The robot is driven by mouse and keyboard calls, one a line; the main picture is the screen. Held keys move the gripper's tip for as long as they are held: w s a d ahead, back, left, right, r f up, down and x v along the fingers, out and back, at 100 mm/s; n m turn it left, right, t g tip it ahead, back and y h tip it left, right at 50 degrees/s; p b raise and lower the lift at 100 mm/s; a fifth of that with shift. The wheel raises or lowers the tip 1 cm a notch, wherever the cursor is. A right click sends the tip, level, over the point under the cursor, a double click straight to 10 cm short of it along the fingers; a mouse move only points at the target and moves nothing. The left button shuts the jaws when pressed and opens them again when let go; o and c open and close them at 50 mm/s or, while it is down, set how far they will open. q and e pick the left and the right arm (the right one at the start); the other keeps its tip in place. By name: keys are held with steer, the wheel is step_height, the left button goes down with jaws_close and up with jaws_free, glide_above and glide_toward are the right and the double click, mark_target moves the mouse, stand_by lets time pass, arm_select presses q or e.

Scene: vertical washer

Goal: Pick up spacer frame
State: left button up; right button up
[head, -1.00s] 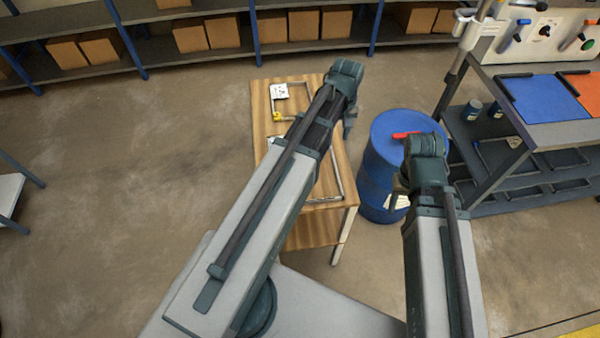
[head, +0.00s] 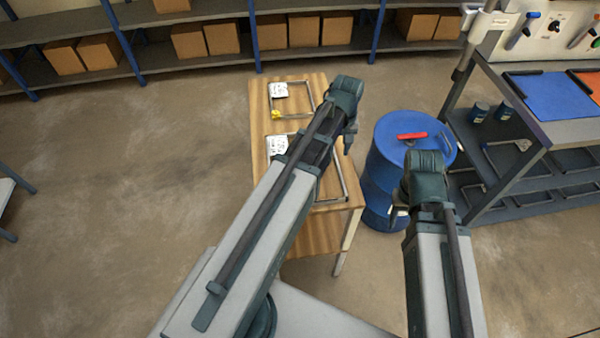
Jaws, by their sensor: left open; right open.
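Two thin metal spacer frames lie on a wooden table. The far spacer frame (head: 293,116) has a white label and a yellow piece at its near left corner. The near spacer frame (head: 343,178) also has a white label at its far left and is partly hidden by my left arm. My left gripper (head: 348,145) is above the table's right edge, fingers downward, holding nothing. My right gripper (head: 396,214) is near the front of the blue barrel, apart from the frames, and empty. The jaw gaps are hard to see.
The wooden table (head: 262,95) stands ahead. A blue barrel (head: 382,180) with a red-handled tool (head: 411,136) on top stands right of it. A workbench (head: 575,130) with shelves is further right. Shelves with cardboard boxes line the back.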

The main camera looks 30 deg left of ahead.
mark_target(338, 163)
arm_select(q)
steer(key=f+b, duration=0.4)
steer(key=f, duration=0.1)
steer(key=shift+d, duration=0.3)
steer(key=shift+r, duration=0.15)
jaws_close()
